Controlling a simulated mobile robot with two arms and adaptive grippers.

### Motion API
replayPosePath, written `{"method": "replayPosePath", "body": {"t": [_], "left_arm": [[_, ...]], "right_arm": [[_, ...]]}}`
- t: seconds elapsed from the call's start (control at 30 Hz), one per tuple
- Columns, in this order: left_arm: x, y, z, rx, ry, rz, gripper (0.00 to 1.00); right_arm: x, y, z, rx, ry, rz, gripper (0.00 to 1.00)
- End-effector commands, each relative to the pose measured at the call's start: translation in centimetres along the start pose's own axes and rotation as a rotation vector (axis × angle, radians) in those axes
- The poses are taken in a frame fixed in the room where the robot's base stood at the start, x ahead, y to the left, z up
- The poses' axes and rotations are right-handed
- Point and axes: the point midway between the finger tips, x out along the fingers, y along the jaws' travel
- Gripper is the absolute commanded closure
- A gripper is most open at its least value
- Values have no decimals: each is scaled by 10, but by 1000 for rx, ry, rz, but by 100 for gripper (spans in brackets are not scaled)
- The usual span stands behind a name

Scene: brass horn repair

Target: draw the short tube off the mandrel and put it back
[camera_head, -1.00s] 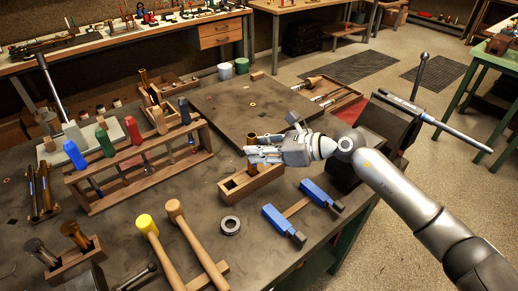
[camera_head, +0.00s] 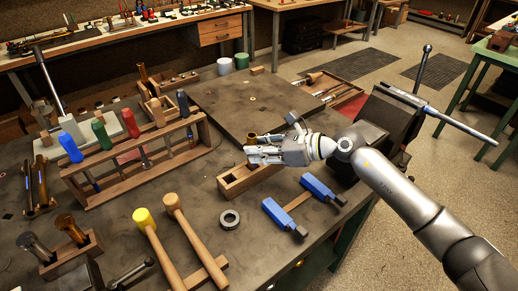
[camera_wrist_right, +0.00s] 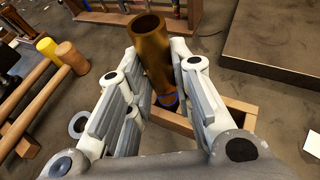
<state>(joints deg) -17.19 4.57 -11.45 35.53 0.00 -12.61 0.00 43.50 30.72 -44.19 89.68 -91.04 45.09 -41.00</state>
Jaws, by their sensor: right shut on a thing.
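A short brass-brown tube (camera_wrist_right: 150,42) stands between the fingers of my right gripper (camera_wrist_right: 158,95). The gripper is shut on it. In the head view the tube's top (camera_head: 252,136) shows just above my right gripper (camera_head: 262,154). The tube is over a wooden holder (camera_head: 238,185) with an open slot; the holder also shows below in the wrist view (camera_wrist_right: 184,122). I cannot tell whether the tube's lower end is inside it. A long steel rod (camera_head: 462,121), probably the mandrel, sticks out from the dark vise at the right, bare where visible. My left gripper is not in view.
A wooden rack (camera_head: 100,197) with coloured handles stands at the left. Mallets (camera_head: 190,238), a grey ring (camera_head: 230,219) and a blue-ended tool (camera_head: 278,215) lie in front. A flat dark board (camera_head: 225,98) lies behind my gripper, with an open tool tray (camera_head: 345,100) beyond.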

Motion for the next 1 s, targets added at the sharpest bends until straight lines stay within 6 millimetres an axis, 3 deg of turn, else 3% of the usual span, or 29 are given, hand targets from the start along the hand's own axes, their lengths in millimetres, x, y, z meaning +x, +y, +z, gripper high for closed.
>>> {"method": "replayPosePath", "body": {"t": [0.3, 0.33, 0.5, 0.83, 1.0], "left_arm": [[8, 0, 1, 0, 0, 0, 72], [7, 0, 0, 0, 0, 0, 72], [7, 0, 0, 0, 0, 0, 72], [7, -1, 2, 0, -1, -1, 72], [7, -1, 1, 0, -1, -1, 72]], "right_arm": [[3, 0, -8, 0, -1, 0, 100], [3, 0, -7, 0, -1, 0, 76], [3, 0, -7, 0, -1, 0, 54], [2, 0, -8, 0, 1, 0, 53], [-16, -1, -8, -1, 2, -3, 53]]}}
